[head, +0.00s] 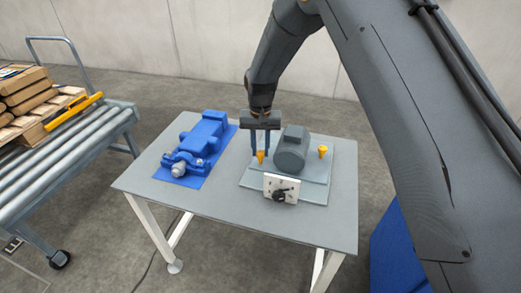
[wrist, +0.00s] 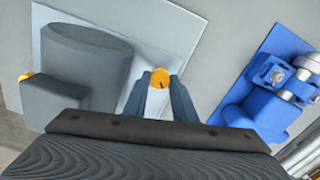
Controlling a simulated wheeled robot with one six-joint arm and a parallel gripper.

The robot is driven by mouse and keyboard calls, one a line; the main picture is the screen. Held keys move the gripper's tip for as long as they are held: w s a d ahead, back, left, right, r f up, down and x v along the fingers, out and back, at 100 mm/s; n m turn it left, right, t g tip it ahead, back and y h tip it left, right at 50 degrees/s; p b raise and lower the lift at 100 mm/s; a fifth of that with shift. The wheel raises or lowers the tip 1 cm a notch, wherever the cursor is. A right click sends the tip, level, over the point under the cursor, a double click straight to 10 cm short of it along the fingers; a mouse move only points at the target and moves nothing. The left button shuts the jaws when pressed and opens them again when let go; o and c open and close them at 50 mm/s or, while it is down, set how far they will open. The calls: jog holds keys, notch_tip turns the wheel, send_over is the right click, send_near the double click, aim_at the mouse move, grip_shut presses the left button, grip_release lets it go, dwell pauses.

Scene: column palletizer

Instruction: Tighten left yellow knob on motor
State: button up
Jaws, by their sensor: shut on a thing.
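The grey motor (head: 291,150) sits on a light grey baseplate (head: 312,190) on the table. The left yellow knob (head: 260,157) stands on the plate at the motor's left side. The right yellow knob (head: 322,151) stands on the motor's other side. My gripper (head: 260,153) points down over the left knob, with its fingers shut on it. In the wrist view the knob (wrist: 160,78) shows its round top between the fingertips of my gripper (wrist: 160,86). The motor (wrist: 85,62) is left of it there, and the right knob (wrist: 25,76) is mostly hidden behind the motor.
A white panel with a black dial (head: 281,188) stands at the plate's front edge. A blue pump (head: 203,143) lies on a blue mat left of the plate. The grey table's (head: 230,198) front is clear. A roller conveyor (head: 70,145) with boxes stands at the left.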

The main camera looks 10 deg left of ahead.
aim_at(260, 152)
jog(key=m, duration=0.3)
jog(key=shift+m, duration=2.1)
jog(key=shift+b, duration=0.3)
jog(key=o, duration=1)
jog(key=shift+o, duration=0.2)
jog(key=shift+r, duration=0.1)
notch_tip(260, 152, up, 8)
jog(key=shift+f+b, duration=0.15)
jog(key=shift+b, duration=0.8)
